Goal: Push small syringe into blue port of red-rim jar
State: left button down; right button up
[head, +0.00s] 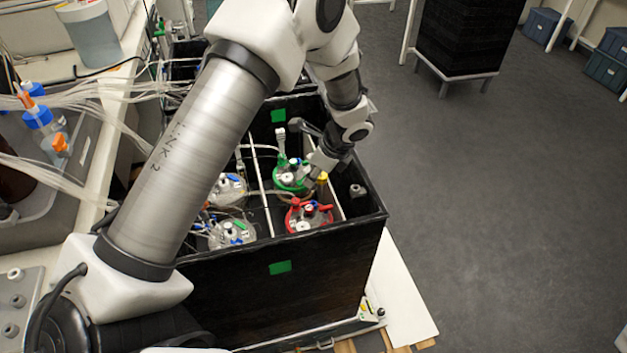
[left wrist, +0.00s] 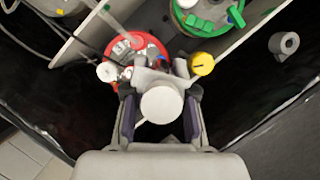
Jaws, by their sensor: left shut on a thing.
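The red-rim jar (head: 305,226) stands in the front right part of the black box in the head view. Its red rim (left wrist: 110,56) also shows in the left wrist view, partly covered by my gripper. My left gripper (left wrist: 161,80) points down above the near side of the jar and is shut on the small syringe. The syringe's white round end (left wrist: 162,103) shows between the fingers; its tip is hidden. I cannot tell whether it touches the port. My right gripper is out of view.
A green-rim jar (head: 287,181) stands just behind the red one, with other jars (head: 233,234) to the left. A yellow cap (left wrist: 202,64) is close beside my gripper. White rods (head: 262,190) and the box walls (head: 340,275) hem the space; tubing runs left.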

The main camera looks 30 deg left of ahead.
aim_at(316, 188)
pick_arm(q)
jog(key=shift+w+d+f+b, duration=0.2)
jog(key=shift+f+b, duration=0.25)
jog(key=shift+f, duration=0.2)
jog(key=shift+f+b, duration=0.35)
jog(key=shift+f, duration=0.05)
jog(key=shift+a+f+b, duration=0.1)
jog(key=shift+f+b, duration=0.5)
jog(key=shift+b, duration=0.1)
jog(key=shift+f+b, duration=0.65)
jog(key=shift+f, duration=0.05)
jog(key=shift+r, duration=0.2)
jog(key=shift+r+p, duration=0.1)
jog(key=shift+p, duration=0.2)
jog(key=shift+p, duration=0.45)
jog(key=shift+f+b, duration=0.3)
jog(key=shift+f, duration=0.75)
